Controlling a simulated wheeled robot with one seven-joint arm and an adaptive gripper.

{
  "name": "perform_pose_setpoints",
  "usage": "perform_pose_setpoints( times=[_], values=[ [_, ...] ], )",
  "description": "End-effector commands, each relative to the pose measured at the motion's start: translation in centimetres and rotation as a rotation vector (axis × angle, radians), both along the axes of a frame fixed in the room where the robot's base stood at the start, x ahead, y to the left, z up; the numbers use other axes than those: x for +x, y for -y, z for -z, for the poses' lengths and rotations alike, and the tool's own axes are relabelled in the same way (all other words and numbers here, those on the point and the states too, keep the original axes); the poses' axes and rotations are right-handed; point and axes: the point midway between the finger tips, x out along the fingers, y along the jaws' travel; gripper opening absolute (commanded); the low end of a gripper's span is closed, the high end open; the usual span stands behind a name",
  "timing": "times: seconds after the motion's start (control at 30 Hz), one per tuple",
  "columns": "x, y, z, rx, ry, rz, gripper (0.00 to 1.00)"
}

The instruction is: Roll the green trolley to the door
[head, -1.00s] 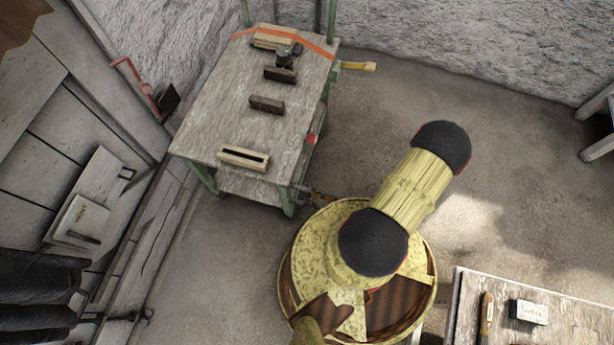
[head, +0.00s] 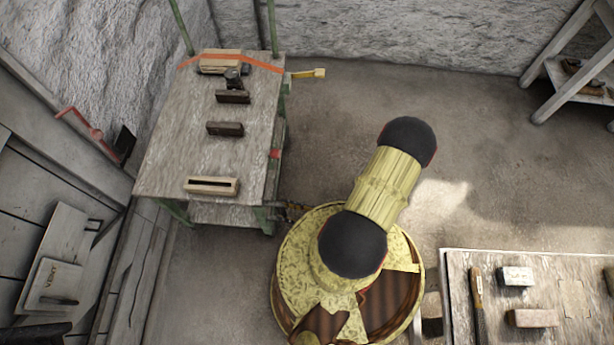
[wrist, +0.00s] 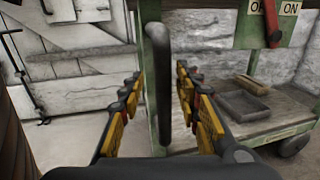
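The green trolley (head: 165,155) stands at the upper left in the head view, with a worn wooden top and green posts. In the wrist view its green post (wrist: 155,120) and lower shelf (wrist: 272,128) show close up. A dark upright bar (wrist: 158,70) stands in front of that post. My gripper (wrist: 159,84) is open, its yellow-padded fingers on either side of the bar, with gaps visible. I cannot make out my gripper in the head view. A pale plank door (wrist: 80,68) with black fittings shows at the left in the wrist view.
Wooden blocks and a plane lie on the trolley top. A workbench (head: 455,300) with tools is at the lower right and a shelf stand (head: 560,80) at the upper right. The plank wall (head: 30,160) is close on the trolley's left. Bare floor (head: 340,110) lies right of the trolley.

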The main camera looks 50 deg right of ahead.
Motion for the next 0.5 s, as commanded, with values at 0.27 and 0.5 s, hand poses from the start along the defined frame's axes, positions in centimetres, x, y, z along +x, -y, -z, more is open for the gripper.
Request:
perform_pose_setpoints(
  times=[0.27, 0.5],
  values=[
    [-2.6, 1.5, 0.0, -0.001, 0.0, 0.007, 0.33],
    [-5.1, 2.7, 0.1, -0.003, -0.001, 0.005, 0.33]
  ],
)
